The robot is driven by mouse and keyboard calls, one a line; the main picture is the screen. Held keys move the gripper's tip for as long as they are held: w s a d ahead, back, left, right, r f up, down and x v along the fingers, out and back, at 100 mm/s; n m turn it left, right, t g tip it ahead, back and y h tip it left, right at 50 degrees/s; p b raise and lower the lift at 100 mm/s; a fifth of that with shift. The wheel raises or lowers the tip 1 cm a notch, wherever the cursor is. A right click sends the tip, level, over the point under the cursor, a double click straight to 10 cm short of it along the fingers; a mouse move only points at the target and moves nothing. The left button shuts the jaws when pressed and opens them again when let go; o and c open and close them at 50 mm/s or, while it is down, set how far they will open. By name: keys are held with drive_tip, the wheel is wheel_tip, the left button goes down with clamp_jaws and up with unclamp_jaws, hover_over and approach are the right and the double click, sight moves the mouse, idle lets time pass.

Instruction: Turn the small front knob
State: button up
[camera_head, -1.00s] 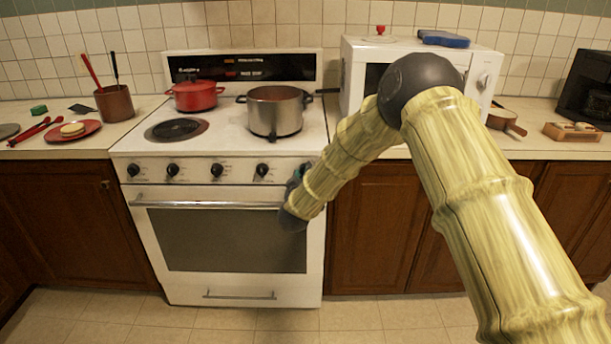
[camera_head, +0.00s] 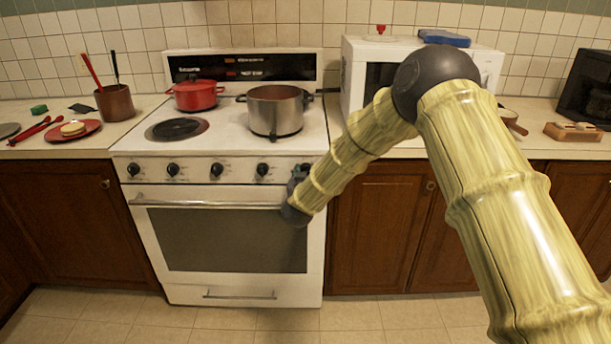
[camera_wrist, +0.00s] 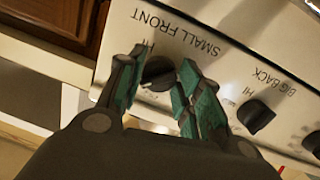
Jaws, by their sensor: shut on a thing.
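The small front knob (camera_wrist: 158,74) is a dark round knob on the white stove panel. It sits under the printed words "SMALL FRONT" in the wrist view, which is tilted and nearly upside down. My gripper (camera_wrist: 161,71) has its two teal-padded fingers on either side of this knob, shut on it. In the head view my gripper (camera_head: 297,180) is at the right end of the stove's front panel, and my arm mostly hides the knob there. The knob's exact pointer angle is hard to read.
The big back knob (camera_wrist: 256,116) is beside my right finger in the wrist view. The oven handle (camera_head: 205,204) runs below the knobs. A steel pot (camera_head: 275,117) and a red pot (camera_head: 195,97) stand on the stove (camera_head: 225,135). A microwave (camera_head: 358,75) is at the right.

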idle(0.3)
drive_tip(key=o, duration=1)
drive_tip(key=shift+o, duration=0.2)
drive_tip(key=s+a+r, duration=0.1)
drive_tip(key=s, duration=1.1)
drive_tip(key=shift+r, duration=0.15)
